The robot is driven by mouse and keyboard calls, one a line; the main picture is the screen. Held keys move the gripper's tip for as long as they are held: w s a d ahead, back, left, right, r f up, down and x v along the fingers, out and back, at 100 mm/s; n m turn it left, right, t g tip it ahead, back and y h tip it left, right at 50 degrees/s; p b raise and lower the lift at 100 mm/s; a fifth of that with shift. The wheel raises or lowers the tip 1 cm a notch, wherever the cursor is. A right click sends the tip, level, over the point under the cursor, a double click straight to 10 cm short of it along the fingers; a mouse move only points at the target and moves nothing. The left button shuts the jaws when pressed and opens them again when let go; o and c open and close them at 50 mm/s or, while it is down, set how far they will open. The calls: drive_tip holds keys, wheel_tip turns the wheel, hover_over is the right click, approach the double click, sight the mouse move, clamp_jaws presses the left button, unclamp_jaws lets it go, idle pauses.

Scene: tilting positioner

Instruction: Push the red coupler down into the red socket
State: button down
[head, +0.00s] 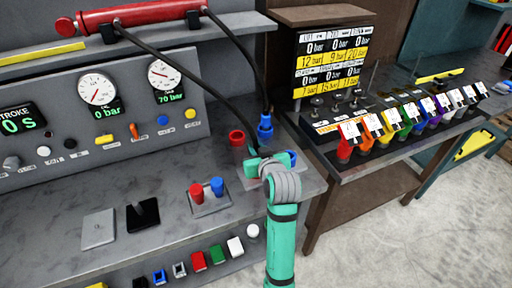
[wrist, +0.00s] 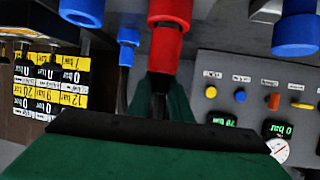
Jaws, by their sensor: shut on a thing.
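My gripper (head: 268,158) is at the bench's right end in the head view, its teal fingers pointing away from my arm. In the wrist view my gripper (wrist: 160,90) is shut on the red coupler (wrist: 167,48), which sticks out past the fingertips. A black hose runs down to the gripper in the head view, where the coupler is hidden. I cannot tell whether the coupler touches a socket.
A blue coupler (head: 265,128) with its own hose stands upright close behind my gripper. A small block with red and blue caps (head: 209,195) sits nearer on the bench. The gauge panel (head: 125,95) rises at left. A rack of coloured levers (head: 400,120) is at right.

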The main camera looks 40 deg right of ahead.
drive_tip(key=shift+f, duration=0.15)
drive_tip(key=c, duration=1.5)
unclamp_jaws()
drive_tip(key=shift+c, duration=0.2)
drive_tip(key=v, duration=1.1)
drive_tip(key=shift+w+f, duration=0.1)
